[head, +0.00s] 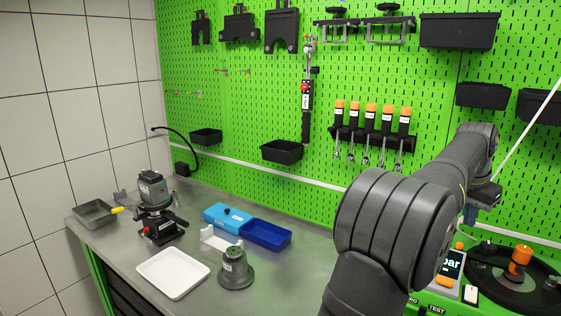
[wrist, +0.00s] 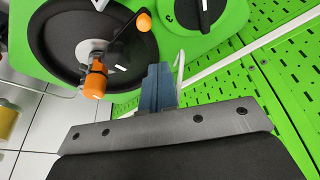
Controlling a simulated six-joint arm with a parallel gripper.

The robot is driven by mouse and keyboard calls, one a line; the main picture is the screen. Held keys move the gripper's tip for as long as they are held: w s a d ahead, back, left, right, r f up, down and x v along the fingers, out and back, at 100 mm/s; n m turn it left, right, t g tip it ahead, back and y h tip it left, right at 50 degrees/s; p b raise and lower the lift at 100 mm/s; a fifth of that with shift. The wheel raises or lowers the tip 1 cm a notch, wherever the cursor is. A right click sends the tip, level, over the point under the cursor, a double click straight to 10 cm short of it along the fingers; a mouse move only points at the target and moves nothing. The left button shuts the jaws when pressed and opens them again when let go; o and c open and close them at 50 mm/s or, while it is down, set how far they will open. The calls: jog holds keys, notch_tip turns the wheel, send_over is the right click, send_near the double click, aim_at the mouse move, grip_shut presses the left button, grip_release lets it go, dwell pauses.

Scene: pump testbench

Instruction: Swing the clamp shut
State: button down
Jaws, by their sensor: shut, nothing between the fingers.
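The testbench clamp shows in the wrist view as an orange knob (wrist: 95,82) on a grey holder and a thin black arm with an orange ball end (wrist: 143,21), over a round black plate (wrist: 60,50). In the head view the orange knob (head: 521,258) stands upright above the black plate (head: 500,290) at the lower right. My gripper's blue fingers (wrist: 158,88) are shut and empty, beside the plate's rim and apart from the knob. In the head view the fingers (head: 470,214) show small beyond my arm. I cannot tell how far the clamp is swung.
A display (head: 452,266) stands left of the plate, partly hidden by my arm. A black dial (wrist: 198,12) is on the green panel near the fingers. The green pegboard (head: 250,110) rises behind. A grey pump part (head: 236,270) and a white tray (head: 172,272) are on the bench at left.

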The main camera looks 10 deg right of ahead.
jog(key=shift+r, duration=2.05)
jog(key=shift+f, duration=0.1)
jog(key=shift+f, duration=3.95)
jog(key=shift+r, duration=0.15)
notch_tip(320, 180, up, 7)
jog(key=f, duration=0.8)
jog(key=shift+s+a+f, duration=0.15)
jog(key=shift+a+f, duration=0.05)
jog(key=shift+a, duration=0.05)
jog(key=d, duration=0.4)
jog(key=shift+d, duration=0.1)
jog(key=shift+s+d, duration=0.3)
jog(key=shift+d, duration=0.35)
